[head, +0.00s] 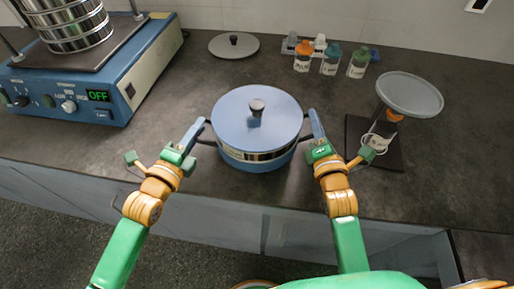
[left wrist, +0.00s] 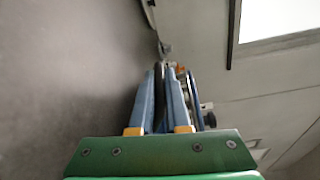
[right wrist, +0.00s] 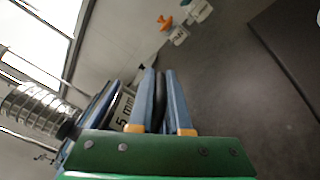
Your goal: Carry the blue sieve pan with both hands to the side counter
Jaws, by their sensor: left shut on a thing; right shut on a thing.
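The blue sieve pan (head: 257,128) has a blue lid with a dark knob, a metal band and black side handles. It is upright at the middle of the dark counter, near the front edge; whether it touches the counter is hard to tell. My left gripper (head: 197,138) is shut on its left handle. In the left wrist view the fingers (left wrist: 168,97) close around the dark handle. My right gripper (head: 314,130) is shut on its right handle. In the right wrist view the fingers (right wrist: 160,98) have the dark handle between them.
A blue shaker (head: 95,85) with a stack of metal sieves (head: 72,22) stands at the left, its display reading OFF. A grey lid (head: 233,45) lies behind the pan. Several small bottles (head: 330,60) stand at the back. A round grey plate on a stand (head: 410,94) is at the right.

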